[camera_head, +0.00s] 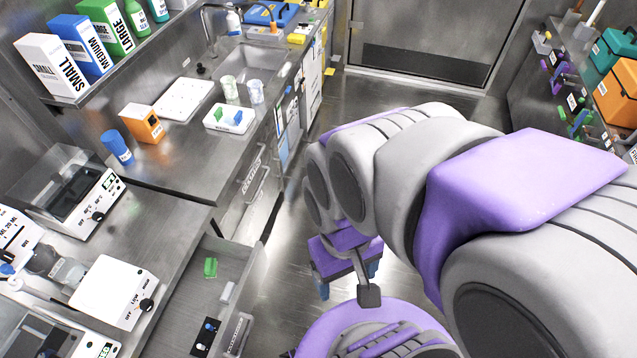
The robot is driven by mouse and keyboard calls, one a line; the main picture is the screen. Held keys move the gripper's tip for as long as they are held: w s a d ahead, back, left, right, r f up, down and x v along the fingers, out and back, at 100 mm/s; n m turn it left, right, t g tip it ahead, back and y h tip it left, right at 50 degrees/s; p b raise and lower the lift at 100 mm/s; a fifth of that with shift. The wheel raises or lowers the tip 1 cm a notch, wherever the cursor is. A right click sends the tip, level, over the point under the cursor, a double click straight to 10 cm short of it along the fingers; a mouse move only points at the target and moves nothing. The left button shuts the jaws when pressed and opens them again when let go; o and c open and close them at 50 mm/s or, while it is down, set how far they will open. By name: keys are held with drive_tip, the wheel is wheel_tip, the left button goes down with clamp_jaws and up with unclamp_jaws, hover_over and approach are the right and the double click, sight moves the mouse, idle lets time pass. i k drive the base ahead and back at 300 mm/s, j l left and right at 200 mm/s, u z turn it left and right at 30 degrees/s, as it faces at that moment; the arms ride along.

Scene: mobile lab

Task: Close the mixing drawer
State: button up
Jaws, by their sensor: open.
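A grey metal drawer (236,262) stands pulled out from under the near counter at the lower middle. It holds a green block (210,268), a small white piece (227,292) and a dark holder with blue and white tops (206,337). I cannot read a label that names it the mixing drawer. My arm reaches in from the right and bends down at the wrist. My gripper (349,279) is purple with blue fingertips. It is open, points down over the floor, right of the drawer's front and apart from it.
Closed drawers (254,178) lie beyond. Floor (290,235) is clear between drawer and gripper. Shelves stand at right.

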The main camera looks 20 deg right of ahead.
sight(194, 297)
drive_tip(key=k+u, duration=0.15)
drive_tip(key=u, duration=0.25)
drive_tip(key=k+j+u, duration=0.1)
drive_tip(key=u, duration=0.25)
drive_tip(key=k+j+u, duration=0.15)
drive_tip(key=u, duration=0.25)
drive_tip(key=k+j+z, duration=0.15)
drive_tip(key=j, duration=0.25)
drive_tip(key=k, duration=0.1)
